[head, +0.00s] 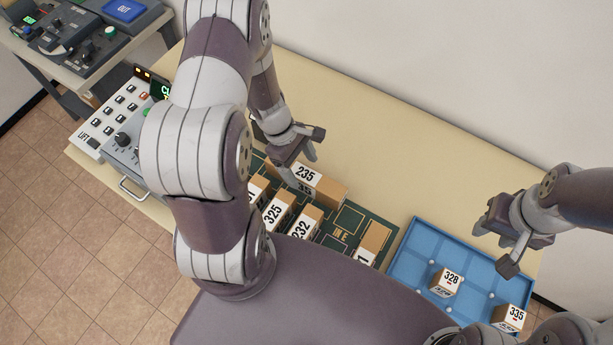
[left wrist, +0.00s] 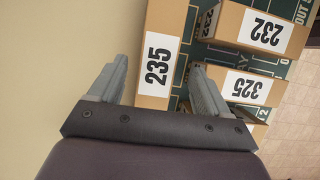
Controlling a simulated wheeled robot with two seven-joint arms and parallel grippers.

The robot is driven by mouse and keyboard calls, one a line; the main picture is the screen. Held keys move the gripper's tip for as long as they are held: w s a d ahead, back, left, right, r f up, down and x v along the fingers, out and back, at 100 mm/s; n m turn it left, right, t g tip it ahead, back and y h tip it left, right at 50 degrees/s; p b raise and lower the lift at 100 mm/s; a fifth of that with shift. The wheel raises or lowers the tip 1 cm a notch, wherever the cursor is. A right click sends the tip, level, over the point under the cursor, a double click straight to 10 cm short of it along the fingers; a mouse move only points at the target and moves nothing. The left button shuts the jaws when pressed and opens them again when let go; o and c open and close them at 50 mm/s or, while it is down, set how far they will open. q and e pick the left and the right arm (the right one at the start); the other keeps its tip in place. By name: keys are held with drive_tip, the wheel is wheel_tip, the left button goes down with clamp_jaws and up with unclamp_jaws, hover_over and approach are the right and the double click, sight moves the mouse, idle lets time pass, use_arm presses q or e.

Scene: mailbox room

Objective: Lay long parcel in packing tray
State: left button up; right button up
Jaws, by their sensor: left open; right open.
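The long brown parcel labelled 235 (head: 329,189) lies at the back edge of the dark green marked board (head: 344,219). My left gripper (head: 297,158) is open over its left end. In the left wrist view the open fingers (left wrist: 160,88) stand on either side of parcel 235 (left wrist: 178,18); I cannot tell whether they touch it. The blue tray (head: 407,251), divided into compartments, sits right of the board. It holds small boxes 328 (head: 445,282) and 335 (head: 512,317). My right gripper (head: 497,249) is open and empty above the tray's back right part.
Parcels 325 (head: 277,211) and 232 (head: 304,224) and another brown parcel (head: 374,240) are on the board in front of 235. A control panel (head: 112,115) stands at the table's left end. The cream table (head: 400,150) behind the board is clear up to the wall.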

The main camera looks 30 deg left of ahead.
sight(305, 173)
use_arm(q)
drive_tip(key=x, duration=0.5)
drive_tip(key=shift+w+f+p, duration=0.15)
drive_tip(key=shift+f+p, duration=0.1)
drive_tip(key=shift+p, duration=0.05)
clamp_jaws()
